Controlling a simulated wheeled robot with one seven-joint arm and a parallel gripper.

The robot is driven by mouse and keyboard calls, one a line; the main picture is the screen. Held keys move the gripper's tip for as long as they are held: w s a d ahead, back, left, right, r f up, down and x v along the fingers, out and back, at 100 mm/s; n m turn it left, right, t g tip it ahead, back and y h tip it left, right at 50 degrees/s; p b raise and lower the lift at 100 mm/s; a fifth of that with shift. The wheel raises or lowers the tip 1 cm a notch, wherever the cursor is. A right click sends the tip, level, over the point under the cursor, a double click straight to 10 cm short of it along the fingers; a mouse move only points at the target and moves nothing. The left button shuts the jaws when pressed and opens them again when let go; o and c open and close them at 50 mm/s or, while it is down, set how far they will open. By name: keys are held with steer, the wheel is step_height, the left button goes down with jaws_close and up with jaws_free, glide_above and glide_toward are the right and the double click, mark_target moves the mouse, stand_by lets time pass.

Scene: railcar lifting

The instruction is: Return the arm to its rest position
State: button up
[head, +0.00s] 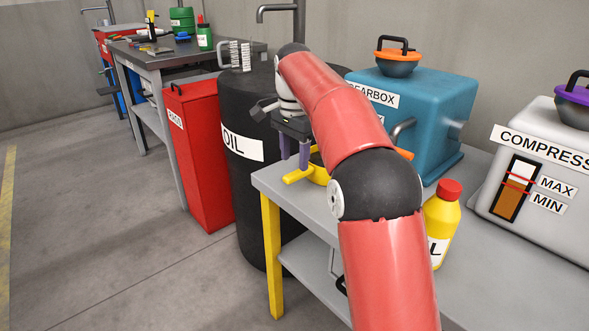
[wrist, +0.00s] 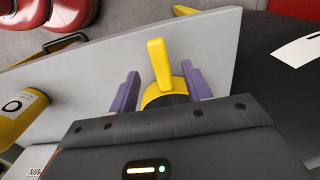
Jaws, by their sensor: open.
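My gripper (head: 294,152) has two purple fingers pointing down over the left end of the grey table (head: 268,178). My red arm reaches across the table to it and hides part of the tabletop. Below the fingers on the table is a yellow vessel (head: 299,176) with a protruding handle or spout. In the wrist view the fingers of my gripper (wrist: 160,88) stand apart, with the yellow vessel (wrist: 157,62) showing between them. The fingers appear clear of it; nothing is visibly held.
A black oil drum (head: 258,195) and red bin (head: 197,150) stand left of the table. On the table are a teal gearbox (head: 445,110), a white compressor (head: 535,150) and a yellow bottle with red cap (head: 441,218). The floor at left is clear.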

steer(key=shift+r, duration=0.7)
steer(key=s+d+r+n+t, duration=0.1)
steer(key=s+d+r+n, duration=0.15)
steer(key=s, duration=0.45)
steer(key=s+d+r+n+t, duration=0.1)
steer(key=s+d+n+t, duration=0.15)
steer(key=s, duration=0.55)
steer(key=s+d+f+n+t, duration=0.1)
steer(key=s+d+f+n, duration=0.1)
steer(key=s+f, duration=0.4)
steer(key=s+d+f+n+t, duration=0.1)
steer(key=s+f, duration=0.5)
steer(key=s, duration=0.6)
steer(key=d+n, duration=0.1)
steer(key=n, duration=0.1)
steer(key=shift+s+d+f+n, duration=0.3)
steer(key=shift+s+n, duration=0.05)
steer(key=shift+n, duration=0.05)
